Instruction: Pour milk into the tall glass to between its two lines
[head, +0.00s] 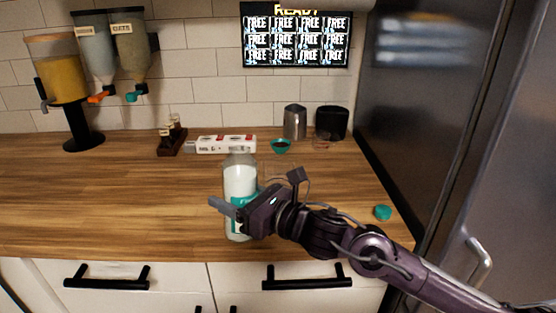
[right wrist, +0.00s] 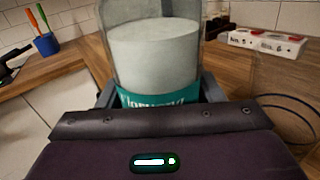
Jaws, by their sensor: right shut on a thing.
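A clear milk bottle (head: 239,182) with white milk and a teal label stands upright in the head view, near the counter's front edge. My right gripper (head: 232,208) is shut on its lower part, around the label. In the right wrist view the bottle (right wrist: 155,50) fills the middle between the fingers, its milk surface level. I cannot tell whether its base touches the counter. A teal cap (head: 383,213) lies on the counter at the right, apart from the bottle. My left gripper is not in view.
The wooden counter (head: 100,205) is clear at the left. Behind the bottle are a white box (head: 227,144), a teal bowl (head: 281,146), a steel pitcher (head: 294,122) and a black container (head: 331,122). Dispensers (head: 66,82) stand at the back left. A dark fridge (head: 425,110) bounds the right.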

